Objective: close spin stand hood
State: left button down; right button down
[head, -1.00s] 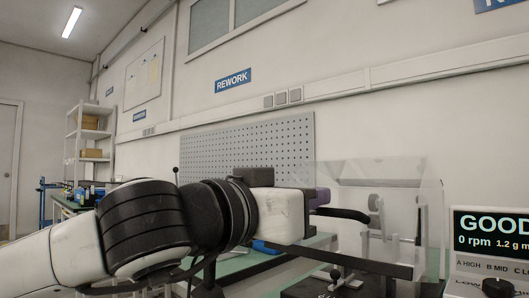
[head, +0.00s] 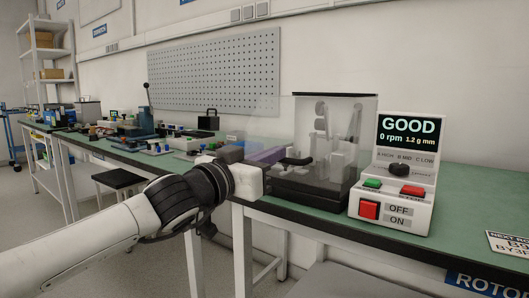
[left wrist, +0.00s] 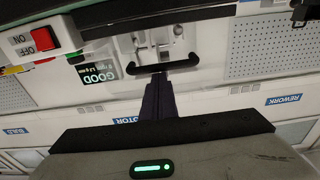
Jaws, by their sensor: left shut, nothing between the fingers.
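The spin stand (head: 305,193) is on the green bench, with pale fixture parts under a clear hood (head: 366,135). A faint clear panel also shows left of it; I cannot tell exactly how far open the hood is. A black bar handle (head: 297,161) sticks out at the hood's left side and spans the middle of the left wrist view (left wrist: 163,67). My left gripper (head: 279,156) is shut and empty, its purple fingers pointing at the handle. In the left wrist view the fingertips (left wrist: 159,80) overlap or meet the handle; contact is unclear. My right gripper is not in view.
A control box (head: 408,175) with a GOOD, 0 rpm display, a knob and several buttons stands right of the stand. Tools and parts crowd the bench to the left. A pegboard (head: 215,72) is behind.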

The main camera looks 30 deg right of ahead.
pick_arm(q)
jog(key=shift+s+d+f, duration=0.1)
jog(key=shift+d+f, duration=0.05)
jog(key=shift+f, duration=0.7)
jog(key=shift+s+d+f, duration=0.1)
jog(key=shift+d+f, duration=0.05)
jog(key=shift+f, duration=0.65)
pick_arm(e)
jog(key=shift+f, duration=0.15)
pick_arm(q)
jog(key=shift+r, duration=0.1)
notch_tip(320, 180, up, 6)
jog(key=a, duration=0.2)
jog(key=s+a+f, duration=0.3)
jog(key=a+f, duration=0.3)
jog(key=f, duration=0.1)
jog(key=shift+s+f+b, duration=0.15)
jog(key=shift+f+b, duration=0.1)
jog(key=shift+b, duration=0.2)
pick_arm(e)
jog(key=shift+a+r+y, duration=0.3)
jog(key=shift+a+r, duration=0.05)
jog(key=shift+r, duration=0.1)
